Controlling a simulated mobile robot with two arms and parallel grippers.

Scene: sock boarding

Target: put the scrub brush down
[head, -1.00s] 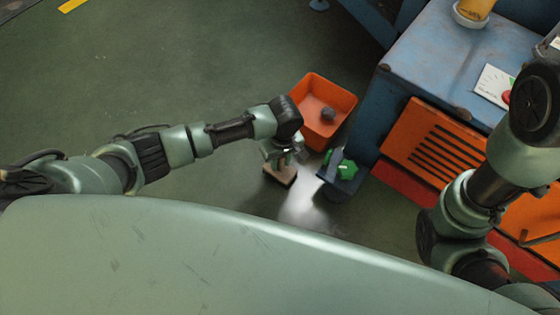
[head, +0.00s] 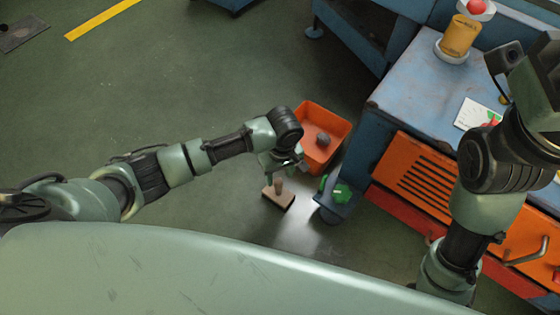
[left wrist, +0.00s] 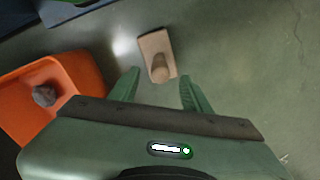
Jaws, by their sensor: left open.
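The scrub brush (head: 278,199) has a pale wooden block and a stubby upright handle. It stands block-down on the green floor, just below my left gripper in the head view. My left gripper (head: 288,166) is open and empty. In the left wrist view, its two fingers (left wrist: 160,80) are spread apart, and the brush (left wrist: 155,46) shows beyond and between their tips, with a gap on each side. My right arm comes up at the right of the head view, but its fingers do not show.
An orange bin (head: 339,123) with a dark grey lump (head: 323,140) inside stands close behind my left gripper. A blue holder with a green item (head: 341,192) is right of the brush. A blue bench (head: 415,105) with an orange slatted front fills the right.

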